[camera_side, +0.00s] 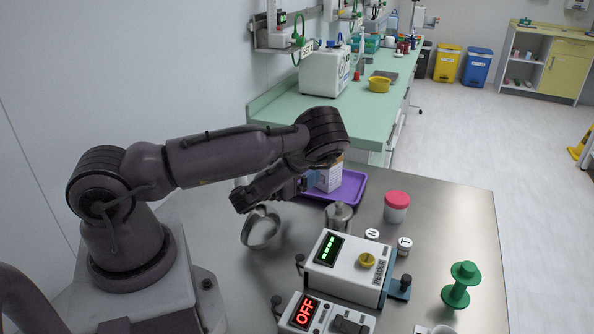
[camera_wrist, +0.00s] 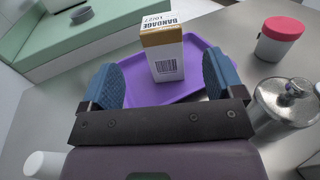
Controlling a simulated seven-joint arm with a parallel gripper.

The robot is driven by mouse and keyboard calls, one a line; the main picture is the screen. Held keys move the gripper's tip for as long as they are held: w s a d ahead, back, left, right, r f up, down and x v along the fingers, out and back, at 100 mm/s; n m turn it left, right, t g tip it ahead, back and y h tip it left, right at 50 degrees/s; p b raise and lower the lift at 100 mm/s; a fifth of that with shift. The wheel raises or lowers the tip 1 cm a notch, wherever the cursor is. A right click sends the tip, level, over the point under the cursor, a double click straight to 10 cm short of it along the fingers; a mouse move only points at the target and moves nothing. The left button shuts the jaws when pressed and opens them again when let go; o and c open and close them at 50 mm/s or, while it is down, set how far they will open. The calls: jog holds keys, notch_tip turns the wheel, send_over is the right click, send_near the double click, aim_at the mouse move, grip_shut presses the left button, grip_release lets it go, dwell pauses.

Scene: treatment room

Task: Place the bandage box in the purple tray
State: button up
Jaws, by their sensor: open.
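The bandage box (camera_wrist: 164,56) is white with a tan top and a barcode. It stands upright on the purple tray (camera_wrist: 193,43) in the wrist view. In the side view the bandage box (camera_side: 329,177) stands on the purple tray (camera_side: 352,187), partly behind my arm. My gripper (camera_wrist: 162,80) is open, its blue-padded fingers wide apart on either side of the box in the picture, apart from it. In the side view my gripper (camera_side: 301,184) is near the box and partly hidden by my arm.
A metal canister (camera_wrist: 287,101) and a red-lidded jar (camera_side: 396,206) stand right of the tray. A metal basin (camera_side: 261,229) lies in front. A white device (camera_side: 346,266) with a green display and a green spool (camera_side: 461,284) are nearer. The table's right side has bare room.

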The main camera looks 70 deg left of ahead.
jog(key=w+d+r+n+g+h, duration=0.15)
jog(key=d+r+n+g, duration=0.25)
jog(key=d+r+n, duration=0.55)
jog(key=w+d+r+n+g+h, duration=0.1)
jog(key=d+r+n+g+h, duration=0.15)
jog(key=r+n, duration=0.75)
jog(key=s+d+r+n+g+h, duration=0.1)
jog(key=s+d+r+n+g, duration=0.1)
jog(key=s+d+n, duration=0.3)
jog(key=s+d+r+n+g+h, duration=0.1)
jog(key=s+d+r+n, duration=0.4)
jog(key=s, duration=0.9)
jog(key=shift+s+d+n+g+h, duration=0.35)
jog(key=shift+d+n+g, duration=0.4)
jog(key=shift+n, duration=0.3)
